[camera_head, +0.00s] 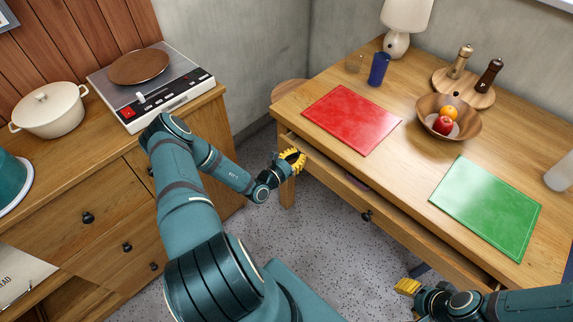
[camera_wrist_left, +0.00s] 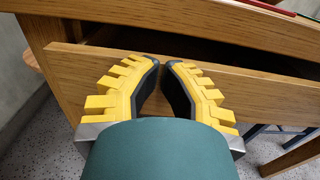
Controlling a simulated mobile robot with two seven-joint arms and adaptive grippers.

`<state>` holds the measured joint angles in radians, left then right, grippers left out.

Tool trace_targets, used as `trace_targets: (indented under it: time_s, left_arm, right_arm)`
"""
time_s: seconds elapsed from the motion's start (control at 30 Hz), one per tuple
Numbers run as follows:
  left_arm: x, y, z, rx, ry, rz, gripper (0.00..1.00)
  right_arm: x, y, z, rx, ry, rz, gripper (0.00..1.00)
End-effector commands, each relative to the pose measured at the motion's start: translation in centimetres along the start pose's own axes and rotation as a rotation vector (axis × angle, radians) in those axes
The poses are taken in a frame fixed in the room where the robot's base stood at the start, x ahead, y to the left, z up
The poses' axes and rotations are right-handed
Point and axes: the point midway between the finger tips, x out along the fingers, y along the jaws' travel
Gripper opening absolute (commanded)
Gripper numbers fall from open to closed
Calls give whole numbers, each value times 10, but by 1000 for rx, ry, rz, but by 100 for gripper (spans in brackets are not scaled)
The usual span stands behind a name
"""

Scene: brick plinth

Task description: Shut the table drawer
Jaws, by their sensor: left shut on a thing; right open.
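The wooden table drawer (camera_head: 335,184) stands partly open, with a dark gap between its front panel and the table top. Its round black knob (camera_head: 367,215) is near the middle of the front. My left gripper (camera_head: 298,160) is at the drawer's left end. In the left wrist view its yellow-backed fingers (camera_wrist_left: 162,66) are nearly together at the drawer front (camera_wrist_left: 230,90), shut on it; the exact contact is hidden.
The table (camera_head: 400,155) bears a red mat (camera_head: 352,118), a green mat (camera_head: 487,207), a fruit bowl (camera_head: 465,130), cups and a lamp (camera_head: 398,42). A cabinet (camera_head: 105,180) with a pot (camera_head: 50,110) stands left. Speckled floor (camera_head: 320,235) lies free between them.

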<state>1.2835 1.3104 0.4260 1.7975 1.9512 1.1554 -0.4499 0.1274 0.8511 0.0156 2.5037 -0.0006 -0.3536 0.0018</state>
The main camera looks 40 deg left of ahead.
Motion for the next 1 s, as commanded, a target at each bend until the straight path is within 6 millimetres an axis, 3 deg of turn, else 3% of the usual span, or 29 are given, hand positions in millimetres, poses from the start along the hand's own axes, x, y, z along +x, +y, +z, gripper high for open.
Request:
trace_targets:
  time_s: [0.1,0.3,1.0]
  left_arm:
    - [16,0,0,0,-2,0,0]
    - [30,0,0,-1,0,0,0]
    - [27,4,0,1,0,-2,0]
  right_arm:
    - [0,0,0,0,1,0,47]
    - [1,0,0,0,1,0,47]
    - [-1,0,0,0,0,0,47]
